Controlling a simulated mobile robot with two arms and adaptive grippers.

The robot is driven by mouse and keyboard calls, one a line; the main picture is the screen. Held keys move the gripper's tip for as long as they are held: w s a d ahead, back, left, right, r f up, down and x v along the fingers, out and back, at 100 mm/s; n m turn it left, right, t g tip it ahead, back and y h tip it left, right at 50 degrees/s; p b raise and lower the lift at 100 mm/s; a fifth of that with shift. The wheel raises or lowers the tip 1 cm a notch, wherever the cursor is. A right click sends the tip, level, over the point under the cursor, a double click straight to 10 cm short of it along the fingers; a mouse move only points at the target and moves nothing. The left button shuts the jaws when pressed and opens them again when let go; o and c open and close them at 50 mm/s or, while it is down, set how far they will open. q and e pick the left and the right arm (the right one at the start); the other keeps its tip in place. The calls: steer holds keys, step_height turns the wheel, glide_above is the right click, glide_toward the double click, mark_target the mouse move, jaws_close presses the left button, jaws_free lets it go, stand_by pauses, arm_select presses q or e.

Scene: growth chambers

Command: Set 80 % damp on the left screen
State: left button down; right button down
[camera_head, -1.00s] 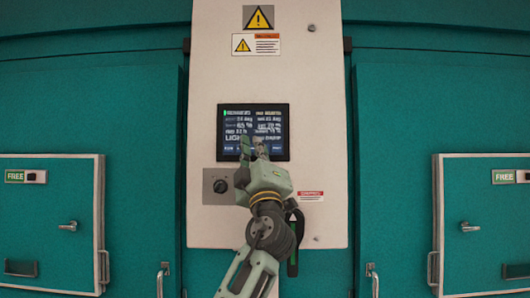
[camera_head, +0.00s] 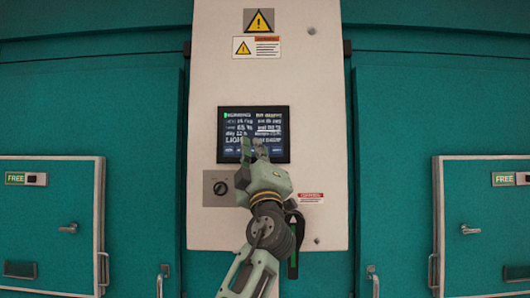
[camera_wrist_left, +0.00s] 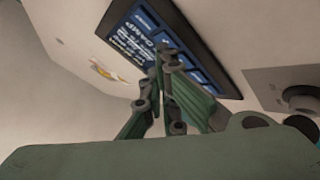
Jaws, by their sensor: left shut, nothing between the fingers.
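A dark touch screen (camera_head: 253,118) is set in the pale panel between two green chambers. It shows two columns of small text, with larger letters starting "LIGH" at lower left; most values are too small to read surely. One line in the right column looks brighter, like a highlighted row. My left gripper (camera_head: 253,146) is shut and empty, its fingertips in front of the lower middle of the screen. In the left wrist view the screen (camera_wrist_left: 150,38) appears tilted, and the shut fingertips (camera_wrist_left: 168,58) overlap its lower edge. I cannot tell whether they touch it. My right gripper is out of view.
A black rotary knob (camera_head: 220,187) on a grey plate sits below the screen, left of my gripper. Chamber doors with FREE labels (camera_head: 503,178) and handles stand on both sides. Warning signs (camera_head: 258,20) are above the screen.

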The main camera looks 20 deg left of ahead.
arm_select(q)
steer(key=shift+f, duration=0.1)
steer(key=shift+s+d+b, duration=0.2)
steer(key=shift+s+b, duration=0.35)
steer(key=shift+s, duration=0.15)
steer(key=s+b, duration=0.1)
steer(key=s, duration=0.1)
steer(key=s+d+b, duration=0.1)
steer(key=s, duration=0.1)
steer(key=shift+s+d, duration=0.2)
steer(key=shift+s, duration=0.15)
